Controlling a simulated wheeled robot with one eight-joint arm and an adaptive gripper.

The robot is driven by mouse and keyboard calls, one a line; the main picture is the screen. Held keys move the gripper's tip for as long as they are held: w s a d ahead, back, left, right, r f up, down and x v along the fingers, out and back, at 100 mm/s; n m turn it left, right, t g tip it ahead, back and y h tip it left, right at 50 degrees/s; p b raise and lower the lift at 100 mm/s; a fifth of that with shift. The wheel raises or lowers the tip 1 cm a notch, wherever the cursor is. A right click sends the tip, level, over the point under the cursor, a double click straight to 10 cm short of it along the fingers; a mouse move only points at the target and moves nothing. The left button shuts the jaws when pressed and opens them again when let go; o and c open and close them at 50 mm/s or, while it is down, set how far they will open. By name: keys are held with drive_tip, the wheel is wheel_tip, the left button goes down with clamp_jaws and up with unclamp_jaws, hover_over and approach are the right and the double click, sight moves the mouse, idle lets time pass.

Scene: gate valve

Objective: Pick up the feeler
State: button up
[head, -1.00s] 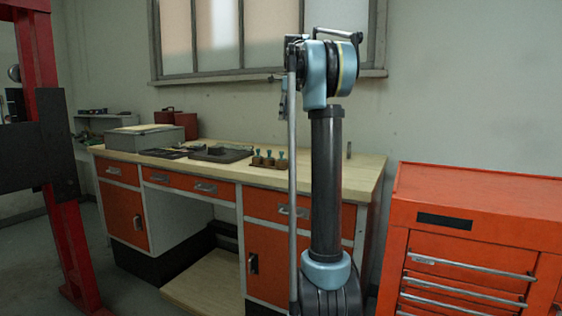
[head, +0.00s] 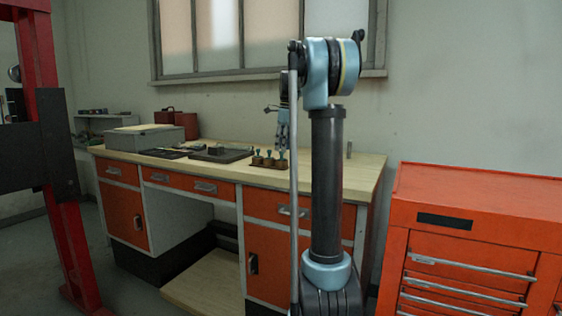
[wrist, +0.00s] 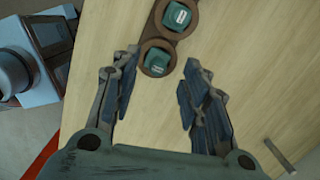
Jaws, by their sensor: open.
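A brown rack (head: 262,166) on the workbench holds three teal-handled tools (head: 269,155) upright in a row. I cannot tell which of these, if any, is the feeler, as their labels are too small to read. In the wrist view, I look down on two square teal caps, the nearer cap (wrist: 157,62) and the farther cap (wrist: 178,15). My gripper (wrist: 162,72) is open and empty, its fingers on either side of the nearer cap in the picture. In the head view, my gripper (head: 283,140) hangs over the rack's right end. Contact is not visible.
The wooden benchtop (head: 325,174) is clear right of the rack, except for a small upright metal piece (head: 349,149). A dark tray (head: 222,153) and a grey case (head: 145,138) stand to the left. An orange tool cabinet (head: 480,195) stands at right.

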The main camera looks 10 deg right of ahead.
sight(282, 159)
drive_tip(key=shift+a+f, duration=0.15)
drive_tip(key=shift+f, duration=0.75)
drive_tip(key=shift+a+f, duration=0.1)
drive_tip(key=shift+f, duration=0.8)
clamp_jaws()
